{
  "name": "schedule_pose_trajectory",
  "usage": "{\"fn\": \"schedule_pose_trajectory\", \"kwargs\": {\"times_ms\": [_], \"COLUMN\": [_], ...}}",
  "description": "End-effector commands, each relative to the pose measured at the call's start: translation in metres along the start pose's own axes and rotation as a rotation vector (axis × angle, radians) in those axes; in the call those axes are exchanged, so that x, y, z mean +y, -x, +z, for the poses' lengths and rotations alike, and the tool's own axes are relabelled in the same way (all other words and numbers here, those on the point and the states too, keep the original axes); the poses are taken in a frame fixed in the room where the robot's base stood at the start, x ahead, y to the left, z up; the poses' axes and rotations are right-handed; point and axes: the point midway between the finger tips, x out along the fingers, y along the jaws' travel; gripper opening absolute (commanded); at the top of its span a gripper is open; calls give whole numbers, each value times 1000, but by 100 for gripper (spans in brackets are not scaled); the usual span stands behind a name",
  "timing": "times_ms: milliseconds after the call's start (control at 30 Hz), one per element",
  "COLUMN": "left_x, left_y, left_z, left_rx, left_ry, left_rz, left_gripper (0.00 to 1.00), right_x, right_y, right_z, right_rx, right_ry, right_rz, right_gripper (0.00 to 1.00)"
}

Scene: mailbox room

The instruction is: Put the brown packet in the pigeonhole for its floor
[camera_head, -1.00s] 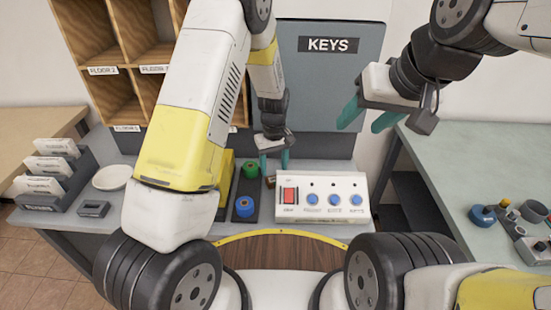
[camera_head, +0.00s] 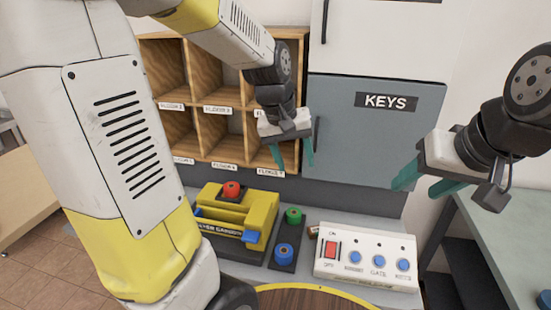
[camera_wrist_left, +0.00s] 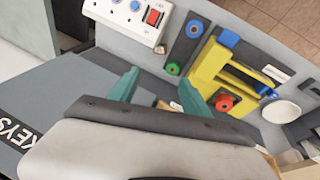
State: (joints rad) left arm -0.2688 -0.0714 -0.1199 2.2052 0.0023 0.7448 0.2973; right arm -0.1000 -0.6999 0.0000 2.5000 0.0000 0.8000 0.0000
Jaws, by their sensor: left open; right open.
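The wooden pigeonhole rack (camera_head: 238,122) stands at the back, with labelled compartments; the floor labels are hard to read. My left gripper (camera_head: 293,155) is open and empty, pointing down in front of the rack's lower right corner. In the left wrist view its two teal fingers (camera_wrist_left: 160,88) are spread apart above the counter. My right gripper (camera_head: 425,182) is open and empty in front of the grey keys cabinet. A small brown item (camera_head: 313,232) lies on the counter beside the switch box, partly hidden; I cannot tell whether it is the packet.
A yellow device (camera_head: 238,218) with a red knob stands on the counter below the rack. A dark strip with green and blue buttons (camera_head: 284,254) lies right of it, then a white switch box (camera_head: 366,256). The grey cabinet (camera_head: 376,140) is closed. A table (camera_head: 510,240) is at right.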

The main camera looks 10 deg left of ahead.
Motion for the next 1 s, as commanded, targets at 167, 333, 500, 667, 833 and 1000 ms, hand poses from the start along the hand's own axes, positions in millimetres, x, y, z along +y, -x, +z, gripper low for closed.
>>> {"fn": "schedule_pose_trajectory", "kwargs": {"times_ms": [167, 333, 500, 667, 833, 1000], "left_x": [-22, -37, -44, -43, -30, -13], "left_y": [62, 92, 102, 98, 72, 27], "left_z": [45, 83, 104, 99, 63, 21], "left_rx": [127, 224, 273, 257, 170, 73], "left_ry": [-107, -197, -246, -240, -167, -74], "left_rz": [37, 31, 16, 14, 12, -11], "left_gripper": [56, 56, 58, 58, 58, 58], "right_x": [0, 0, 0, 0, 0, 0], "right_y": [0, 0, 0, 0, 0, 0], "right_z": [0, 0, 0, 0, 0, 0], "right_rx": [0, 0, 0, 0, 0, 0], "right_ry": [0, 0, 0, 0, 0, 0], "right_rz": [0, 0, 0, 0, 0, 0], "right_gripper": [54, 54, 54, 54, 54, 54]}}
